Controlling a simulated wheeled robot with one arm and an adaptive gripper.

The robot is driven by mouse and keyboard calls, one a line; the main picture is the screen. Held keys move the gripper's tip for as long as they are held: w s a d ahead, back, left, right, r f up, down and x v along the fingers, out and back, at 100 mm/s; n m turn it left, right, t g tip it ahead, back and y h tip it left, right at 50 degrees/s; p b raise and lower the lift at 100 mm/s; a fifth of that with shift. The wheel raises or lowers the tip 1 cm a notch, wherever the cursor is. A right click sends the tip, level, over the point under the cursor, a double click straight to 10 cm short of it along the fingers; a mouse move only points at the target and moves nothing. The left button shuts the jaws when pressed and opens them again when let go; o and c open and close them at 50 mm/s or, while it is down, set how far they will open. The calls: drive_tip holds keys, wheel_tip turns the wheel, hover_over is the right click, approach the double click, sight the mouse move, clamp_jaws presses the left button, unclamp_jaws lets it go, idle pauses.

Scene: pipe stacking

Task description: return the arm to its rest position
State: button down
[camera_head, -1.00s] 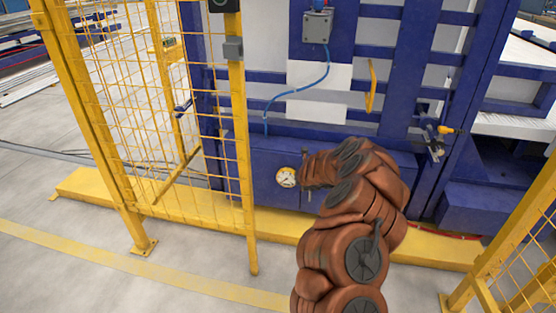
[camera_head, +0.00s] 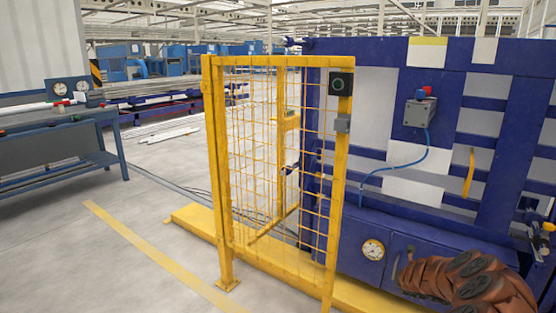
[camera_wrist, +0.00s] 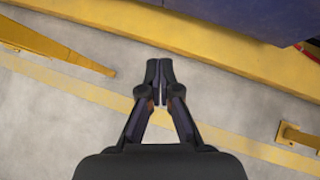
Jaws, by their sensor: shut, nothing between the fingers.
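My gripper (camera_wrist: 160,72) shows in the wrist view, with its two dark fingers together and nothing between them. It points down over the grey floor and a yellow floor line. In the head view my brown-sleeved arm is at the lower right corner, in front of the blue machine (camera_head: 395,228). The gripper itself cannot be made out in the head view.
A yellow mesh fence gate (camera_head: 213,160) stands left of the blue machine, on a yellow base strip (camera_head: 190,218). A blue workbench (camera_head: 60,142) is at the far left. The floor (camera_head: 80,255) between them is clear.

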drive_tip(key=w+a+r+n+t+y+p, duration=0.2)
drive_tip(key=a+r+n+y+p, duration=0.7)
drive_tip(key=a+r, duration=1.45)
drive_tip(key=s+a+r+n+g+y+p, duration=0.1)
drive_tip(key=s+a+r+n+g+p, duration=0.1)
drive_tip(key=s+a+r+n, duration=0.5)
drive_tip(key=s+a+r+n+g+y+p, duration=0.1)
drive_tip(key=s+a+r+n+p, duration=0.1)
drive_tip(key=s+a+r+n, duration=0.65)
drive_tip(key=s+r+n+g+h+p, duration=0.1)
drive_tip(key=s+r+n+g+p, duration=0.25)
drive_tip(key=s, duration=0.55)
drive_tip(key=s+r+n+g+h+p, duration=0.1)
drive_tip(key=s+r+n+g+p, duration=0.2)
drive_tip(key=s, duration=0.5)
drive_tip(key=s+d+n+g+h+p, duration=0.1)
drive_tip(key=s+d+n+h+p, duration=0.1)
drive_tip(key=s+d, duration=0.3)
drive_tip(key=s+d+r+n+g+h+p, duration=0.1)
drive_tip(key=s+d, duration=0.4)
drive_tip(key=s, duration=0.6)
drive_tip(key=s+d+r+n+g+h+p, duration=0.1)
drive_tip(key=s+d+n+h+p, duration=0.2)
drive_tip(key=s, duration=0.5)
drive_tip(key=shift+d+n+h+p, duration=0.3)
drive_tip(key=shift+d+n+p, duration=0.4)
drive_tip(key=shift+d+n, duration=0.35)
drive_tip(key=shift+r, duration=0.1)
